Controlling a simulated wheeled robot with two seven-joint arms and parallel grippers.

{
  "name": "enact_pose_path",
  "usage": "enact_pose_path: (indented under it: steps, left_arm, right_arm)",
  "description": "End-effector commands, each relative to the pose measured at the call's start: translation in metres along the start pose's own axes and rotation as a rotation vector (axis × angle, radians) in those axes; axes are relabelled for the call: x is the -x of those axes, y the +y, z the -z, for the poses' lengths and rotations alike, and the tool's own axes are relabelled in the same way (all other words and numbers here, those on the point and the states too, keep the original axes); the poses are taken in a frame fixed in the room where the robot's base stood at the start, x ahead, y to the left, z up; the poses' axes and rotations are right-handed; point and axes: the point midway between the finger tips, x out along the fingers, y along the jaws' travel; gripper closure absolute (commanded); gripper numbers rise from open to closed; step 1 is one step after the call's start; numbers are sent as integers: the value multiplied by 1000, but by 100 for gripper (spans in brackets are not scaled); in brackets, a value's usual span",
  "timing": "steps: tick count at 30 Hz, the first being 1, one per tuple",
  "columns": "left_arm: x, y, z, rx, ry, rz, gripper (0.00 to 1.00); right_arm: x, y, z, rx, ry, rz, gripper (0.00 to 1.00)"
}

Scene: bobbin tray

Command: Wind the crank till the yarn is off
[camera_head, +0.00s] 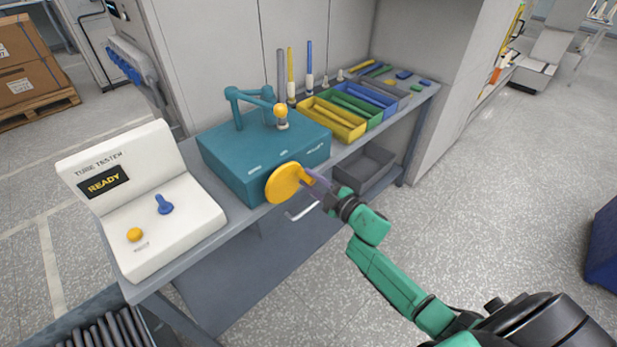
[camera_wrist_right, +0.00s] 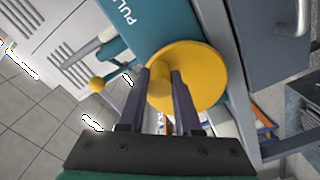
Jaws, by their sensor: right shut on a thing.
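The teal winder box (camera_head: 262,160) stands on the bench. A yellow crank disc (camera_head: 284,184) is on its front face, and the disc fills the middle of the right wrist view (camera_wrist_right: 201,80). My right gripper (camera_head: 314,182) is at the disc. In the right wrist view its two fingers (camera_wrist_right: 163,92) are shut on the disc's yellow handle (camera_wrist_right: 161,94). My left gripper is not in view.
A white tube tester (camera_head: 165,225) reading READY stands to the left on the bench. Yellow (camera_head: 333,121), green and blue trays with rods lie to the right of the box. A grey bin (camera_head: 364,168) sits below the bench top.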

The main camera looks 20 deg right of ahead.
Motion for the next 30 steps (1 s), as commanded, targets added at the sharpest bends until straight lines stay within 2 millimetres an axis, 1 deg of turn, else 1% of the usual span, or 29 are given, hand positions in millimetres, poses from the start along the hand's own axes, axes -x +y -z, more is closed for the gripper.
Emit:
enact_pose_path:
  steps: [3, 9, 25, 26, 27, 28, 30]
  left_arm:
    - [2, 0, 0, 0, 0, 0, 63]
    - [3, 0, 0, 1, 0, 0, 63]
    - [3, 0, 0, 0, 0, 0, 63]
    - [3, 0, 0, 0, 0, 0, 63]
    - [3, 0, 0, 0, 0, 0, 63]
    - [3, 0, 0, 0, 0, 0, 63]
    - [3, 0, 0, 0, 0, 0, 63]
  right_arm:
    - [0, -2, -3, -65, -3, 2, 100]
    - [0, -5, -6, -137, -2, 2, 100]
    - [0, -7, -7, -165, -2, 3, 100]
    - [0, -7, -7, -165, -2, 3, 64]
    - [0, -7, -7, -165, -2, 3, 48]
    - [0, -7, -7, -165, -2, 3, 38]
    - [0, -6, -7, -164, -1, 2, 38]
